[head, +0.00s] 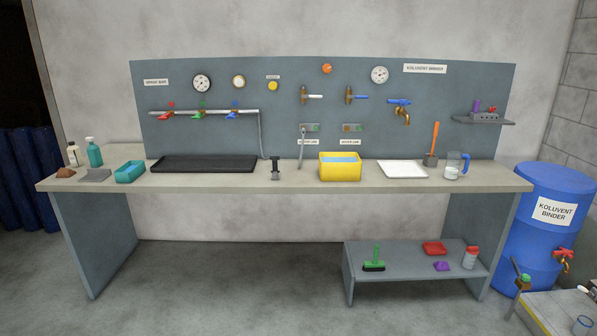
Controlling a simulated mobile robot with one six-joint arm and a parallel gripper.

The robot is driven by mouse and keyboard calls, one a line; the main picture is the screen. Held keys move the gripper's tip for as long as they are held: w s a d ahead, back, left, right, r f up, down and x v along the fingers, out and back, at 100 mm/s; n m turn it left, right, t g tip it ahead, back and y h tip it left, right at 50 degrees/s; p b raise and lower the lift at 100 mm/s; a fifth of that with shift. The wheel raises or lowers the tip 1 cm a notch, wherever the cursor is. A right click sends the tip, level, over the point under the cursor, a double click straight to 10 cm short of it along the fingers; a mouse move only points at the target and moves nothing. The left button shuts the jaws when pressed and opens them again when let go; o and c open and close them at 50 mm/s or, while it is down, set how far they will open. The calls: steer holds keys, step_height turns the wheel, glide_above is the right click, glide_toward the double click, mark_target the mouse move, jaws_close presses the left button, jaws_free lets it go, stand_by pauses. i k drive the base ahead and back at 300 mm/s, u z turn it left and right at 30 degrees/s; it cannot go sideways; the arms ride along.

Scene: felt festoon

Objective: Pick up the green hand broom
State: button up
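The green hand broom (375,262) rests on the left part of a low grey bench (400,275) under the right side of the worktable. Its green handle stands up and its dark bristles are down on the bench top. Nothing covers it in the head view. My gripper does not show in this view.
A red tray (434,248), a purple item (441,266) and a red-capped jar (470,258) share the low bench. The worktable (290,181) overhangs it. A blue drum (547,225) stands to the right. The floor (230,285) left of the bench is clear.

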mark_target(374, 266)
steer(key=u, duration=0.55)
steer(key=i, duration=2.55)
steer(key=z, duration=0.45)
steer(key=i, duration=0.8)
steer(key=z, duration=0.25)
